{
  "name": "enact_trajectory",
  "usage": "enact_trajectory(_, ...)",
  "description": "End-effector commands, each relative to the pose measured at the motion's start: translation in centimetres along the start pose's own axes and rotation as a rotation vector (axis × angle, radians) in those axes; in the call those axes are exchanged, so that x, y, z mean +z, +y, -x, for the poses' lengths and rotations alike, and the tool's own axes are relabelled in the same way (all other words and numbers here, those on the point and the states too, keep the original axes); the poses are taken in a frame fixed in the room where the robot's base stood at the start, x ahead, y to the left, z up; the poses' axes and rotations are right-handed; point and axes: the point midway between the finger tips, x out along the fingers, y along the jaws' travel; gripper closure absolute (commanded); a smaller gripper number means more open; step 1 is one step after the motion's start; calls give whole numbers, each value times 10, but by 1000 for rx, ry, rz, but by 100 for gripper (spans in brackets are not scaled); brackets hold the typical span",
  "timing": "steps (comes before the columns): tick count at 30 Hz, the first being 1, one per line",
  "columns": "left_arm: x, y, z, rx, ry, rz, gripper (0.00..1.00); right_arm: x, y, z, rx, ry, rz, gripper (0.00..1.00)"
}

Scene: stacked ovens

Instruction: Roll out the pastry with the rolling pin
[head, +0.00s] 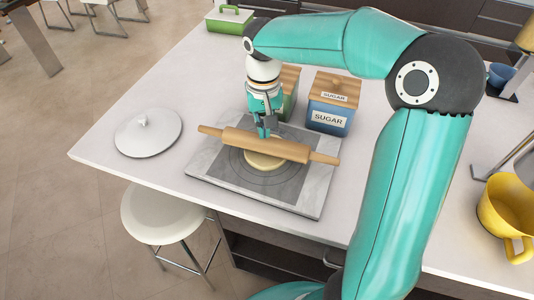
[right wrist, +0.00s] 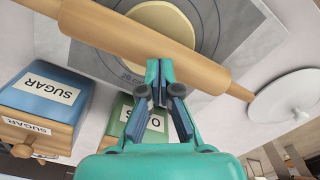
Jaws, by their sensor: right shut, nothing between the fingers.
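The wooden rolling pin (head: 268,145) lies across the pale round of pastry (head: 262,161), on a grey and white board (head: 305,196). In the right wrist view the pin (right wrist: 135,38) covers part of the pastry (right wrist: 168,17). My right gripper (head: 265,133) points down at the pin's far side, near its middle. In the right wrist view its fingertips (right wrist: 161,66) are together, with nothing between them, and overlap the pin's edge. I cannot tell whether they touch it. My left gripper is not in view.
A blue sugar box (head: 330,108) and a green box (head: 289,92) stand behind the board. A white lid (head: 148,132) lies to the left. A yellow pot (head: 508,212) stands at the right. The counter between lid and board is clear.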

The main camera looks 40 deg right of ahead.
Motion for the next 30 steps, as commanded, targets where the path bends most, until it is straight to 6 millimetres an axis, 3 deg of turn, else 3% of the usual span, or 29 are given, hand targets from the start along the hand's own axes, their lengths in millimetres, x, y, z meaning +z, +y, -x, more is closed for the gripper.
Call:
enact_trajectory(18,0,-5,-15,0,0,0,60,0,0,-20,1,-1,0,100)
enact_trajectory(30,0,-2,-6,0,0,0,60,-11,6,-18,1,-3,-2,100)
